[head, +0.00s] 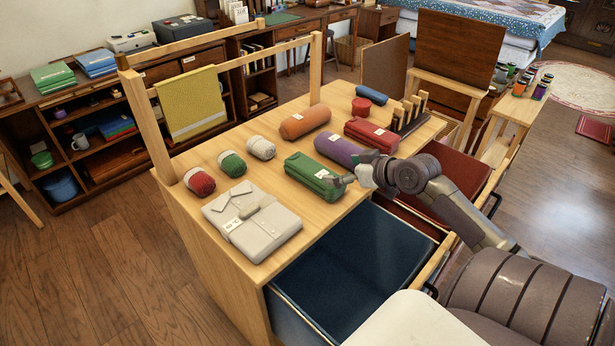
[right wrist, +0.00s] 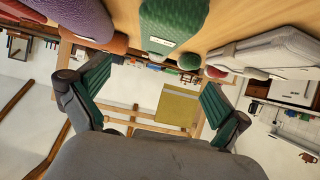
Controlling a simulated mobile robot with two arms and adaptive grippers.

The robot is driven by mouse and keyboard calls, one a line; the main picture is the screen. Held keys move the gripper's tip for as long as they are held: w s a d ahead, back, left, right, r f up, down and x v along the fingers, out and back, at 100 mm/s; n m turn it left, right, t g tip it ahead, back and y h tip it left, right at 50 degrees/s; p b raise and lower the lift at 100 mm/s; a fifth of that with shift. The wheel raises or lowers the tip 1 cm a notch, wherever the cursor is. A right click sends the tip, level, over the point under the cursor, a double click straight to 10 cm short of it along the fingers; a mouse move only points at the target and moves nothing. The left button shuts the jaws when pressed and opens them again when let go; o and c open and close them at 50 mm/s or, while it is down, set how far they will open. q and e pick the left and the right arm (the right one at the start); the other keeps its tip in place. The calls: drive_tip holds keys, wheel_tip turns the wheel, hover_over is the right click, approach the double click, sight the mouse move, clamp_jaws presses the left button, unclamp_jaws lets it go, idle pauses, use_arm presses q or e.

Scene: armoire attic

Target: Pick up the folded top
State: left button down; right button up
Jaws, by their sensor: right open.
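The folded top (head: 252,222) is a pale grey folded garment with a collar and a small white tag. It lies flat on the wooden dresser top (head: 318,208), near the left front corner. It also shows at the upper right of the right wrist view (right wrist: 272,50). My right gripper (head: 352,172) is beside the right end of the green roll (head: 316,174), to the right of the top and apart from it. In the right wrist view its two fingers (right wrist: 152,98) are spread with nothing between them. My left gripper is not in view.
Red, green and white yarn balls (head: 232,164) lie behind the top. Orange (head: 305,122), purple (head: 338,149) and red rolls (head: 371,134) lie farther back. An open dark blue drawer (head: 355,262) juts out in front. A wooden rail holds a yellow cloth (head: 190,103).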

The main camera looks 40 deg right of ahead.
sight(317, 171)
drive_tip(key=x, duration=0.6)
drive_tip(key=shift+s, duration=0.1)
drive_tip(key=shift+x, duration=0.95)
drive_tip(key=w+f, duration=0.2)
drive_tip(key=shift+w+f, duration=0.25)
drive_tip(key=shift+w, duration=0.1)
drive_tip(key=shift+w+f, duration=0.1)
drive_tip(key=shift+w, duration=0.05)
drive_tip(key=shift+c, duration=0.8)
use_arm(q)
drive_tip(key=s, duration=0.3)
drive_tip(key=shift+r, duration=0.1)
use_arm(e)
drive_tip(key=c, duration=1.1)
